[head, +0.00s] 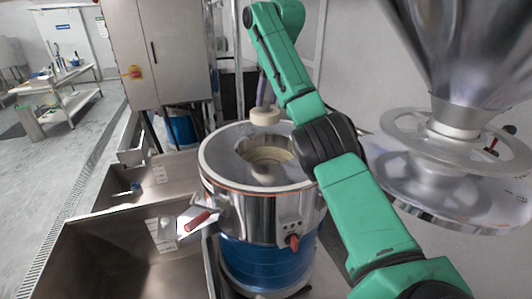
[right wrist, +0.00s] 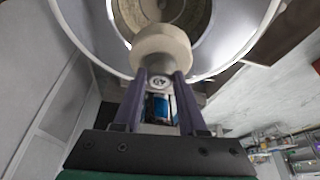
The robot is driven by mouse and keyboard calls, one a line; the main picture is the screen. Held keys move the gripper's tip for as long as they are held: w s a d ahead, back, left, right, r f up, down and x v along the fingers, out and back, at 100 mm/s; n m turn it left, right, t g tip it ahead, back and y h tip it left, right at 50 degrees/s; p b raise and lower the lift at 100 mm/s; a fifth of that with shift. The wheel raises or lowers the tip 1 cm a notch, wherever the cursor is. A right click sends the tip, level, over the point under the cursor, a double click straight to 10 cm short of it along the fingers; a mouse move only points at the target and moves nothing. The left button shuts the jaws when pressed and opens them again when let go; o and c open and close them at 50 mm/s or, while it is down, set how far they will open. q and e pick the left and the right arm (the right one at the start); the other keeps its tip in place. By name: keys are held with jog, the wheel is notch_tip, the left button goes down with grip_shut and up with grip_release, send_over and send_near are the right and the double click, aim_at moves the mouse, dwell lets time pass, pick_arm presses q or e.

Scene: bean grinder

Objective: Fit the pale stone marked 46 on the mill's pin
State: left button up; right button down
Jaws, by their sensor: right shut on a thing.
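The pale stone (head: 265,116) is a round cream disc held above the back part of the mill's open top, apart from the bowl. My right gripper (head: 265,98) reaches down from above and is shut on the stone. In the right wrist view, the stone (right wrist: 162,45) sits at the fingertips of the gripper (right wrist: 159,76), and a round mark shows between the fingers, too small to read surely. The steel mill (head: 255,212) stands open, with a pale ring (head: 268,158) inside. I cannot make out the pin clearly. My left gripper is not in view.
A large metal hopper (head: 455,80) with a round flange hangs at the right. Steel sinks (head: 120,250) lie at left, and a steel cabinet (head: 155,50) stands behind.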

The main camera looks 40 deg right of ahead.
aim_at(271, 114)
jog(key=f, duration=0.1)
jog(key=s+f+b, duration=0.1)
jog(key=f, duration=0.3)
jog(key=shift+s, duration=0.35)
jog(key=x, duration=0.6)
jog(key=s+x, duration=0.1)
jog(key=x, duration=0.2)
jog(key=shift+f, duration=0.4)
jog(key=f, duration=0.1)
jog(key=s+f, duration=0.1)
jog(key=f+p, duration=0.1)
jog(key=shift+s+a, duration=0.3)
jog(key=shift+a, duration=0.1)
jog(key=shift+w+d+f, duration=0.15)
jog(key=shift+w, duration=0.05)
jog(key=c, duration=0.5)
grip_release()
jog(key=shift+w+d+f, duration=0.1)
jog(key=shift+w+f, duration=0.1)
jog(key=shift+o, duration=0.2)
jog(key=shift+w, duration=0.15)
jog(key=shift+r, duration=0.15)
jog(key=shift+s+r, duration=0.3)
jog(key=shift+s, duration=0.05)
jog(key=v, duration=1.1)
jog(key=shift+r, duration=0.15)
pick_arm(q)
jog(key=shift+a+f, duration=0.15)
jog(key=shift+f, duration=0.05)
